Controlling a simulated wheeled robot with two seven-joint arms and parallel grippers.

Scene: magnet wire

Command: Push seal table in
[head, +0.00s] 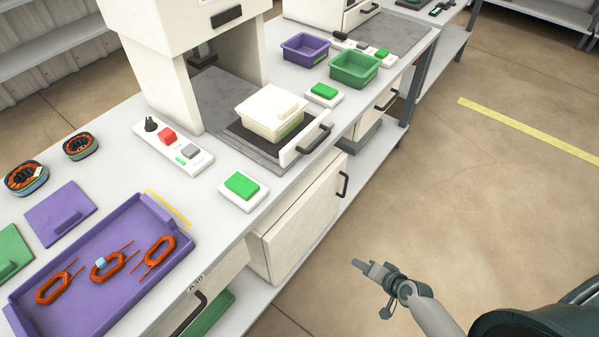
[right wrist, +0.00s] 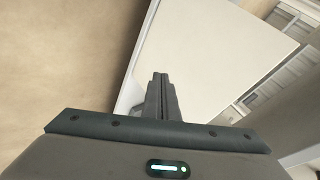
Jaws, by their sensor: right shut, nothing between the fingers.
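The seal table (head: 307,139) is a sliding plate with a white front and a dark bar handle. In the head view it sticks out at the front of the white press machine (head: 152,62), at the bench edge. My right gripper (head: 359,266) is shut and empty, out over the floor, right of the bench and well apart from the table. In the right wrist view its closed fingers (right wrist: 160,80) point toward a pale flat panel. My left gripper is not in view.
A purple tray (head: 80,262) with orange coils lies at the left. Green-button boxes (head: 242,187) and (head: 324,92) flank the table. A cabinet (head: 300,222) with a dark handle stands below. Purple (head: 305,46) and green bins (head: 355,68) stand behind. The floor right is clear.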

